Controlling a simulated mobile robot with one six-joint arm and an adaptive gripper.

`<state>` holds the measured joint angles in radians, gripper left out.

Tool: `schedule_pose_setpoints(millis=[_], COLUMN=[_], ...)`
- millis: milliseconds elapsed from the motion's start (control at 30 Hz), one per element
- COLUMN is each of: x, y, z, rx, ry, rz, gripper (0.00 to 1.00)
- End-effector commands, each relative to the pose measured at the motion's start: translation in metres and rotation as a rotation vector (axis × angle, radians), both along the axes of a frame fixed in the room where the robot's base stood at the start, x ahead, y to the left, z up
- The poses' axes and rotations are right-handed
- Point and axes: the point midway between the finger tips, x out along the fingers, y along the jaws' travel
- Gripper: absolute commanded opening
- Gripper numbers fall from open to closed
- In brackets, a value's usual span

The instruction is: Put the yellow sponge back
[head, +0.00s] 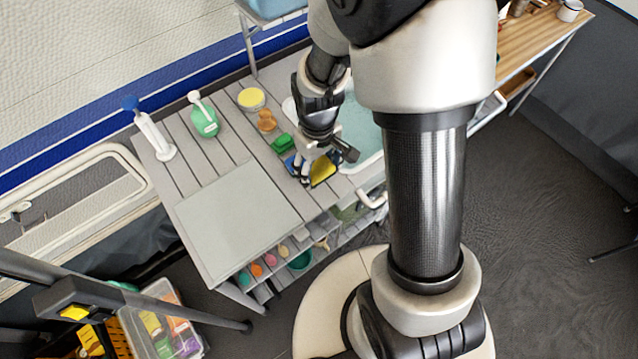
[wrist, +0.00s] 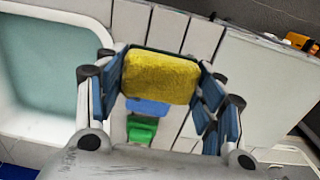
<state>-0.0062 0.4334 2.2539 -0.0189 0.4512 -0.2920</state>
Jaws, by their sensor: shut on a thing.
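The yellow sponge (head: 323,170) is between the fingers of my gripper (head: 311,170), over the counter by the sink. In the wrist view the yellow sponge (wrist: 160,77) fills the gap between the blue-padded fingers of my gripper (wrist: 160,88), which is shut on it. A blue sponge-like block (wrist: 147,106) and a green one (wrist: 141,130) lie in a row beyond it. The green block (head: 282,143) also shows left of my gripper in the head view. I cannot tell whether the yellow sponge touches the counter.
The sink (head: 365,133) is right of my gripper. A brown scrubber (head: 266,121), a yellow round tub (head: 251,100), a green bottle (head: 205,122) and a white dispenser (head: 155,137) stand farther left. The grey board (head: 235,218) on the counter is clear. Small items fill the shelf below.

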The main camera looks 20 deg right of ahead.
Motion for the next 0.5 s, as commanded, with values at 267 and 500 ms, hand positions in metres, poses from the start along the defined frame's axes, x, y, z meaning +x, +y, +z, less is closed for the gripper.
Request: schedule_pose_setpoints(millis=[267, 500], x=[0.000, 0.000], y=[0.000, 0.000], z=[-0.026, -0.062], rx=[0.000, 0.000], ry=[0.000, 0.002], rz=[-0.001, -0.001], gripper=[0.40, 0.40])
